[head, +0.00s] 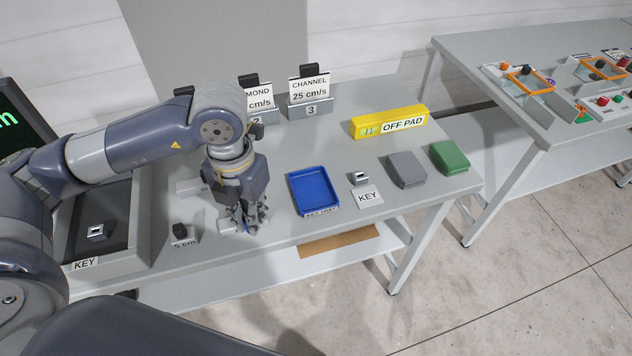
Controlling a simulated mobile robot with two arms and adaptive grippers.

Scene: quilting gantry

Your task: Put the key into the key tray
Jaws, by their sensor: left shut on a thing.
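My left gripper (246,226) points down over the table near its front edge, to the left of the key tray. My right gripper is not in view.
A 5 cm block (180,235) stands left of my gripper.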

